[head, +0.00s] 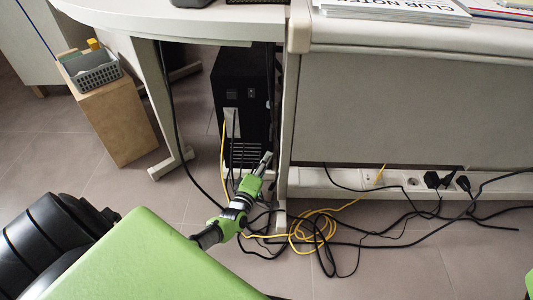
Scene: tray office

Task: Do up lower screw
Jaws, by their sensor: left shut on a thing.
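My left gripper (266,158) is in front of the tower's lower right part, near the desk leg. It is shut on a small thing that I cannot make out. The lower screw is too small to tell at this distance. Whether the gripper touches the tower is unclear. My right gripper is not in view.
A yellow cable (315,228) and black cables lie tangled on the floor right of my left arm. A socket strip (400,181) with black plugs runs along the right. A desk leg (284,140) stands close to the gripper. A wooden box (115,117) bears a grey basket (92,72).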

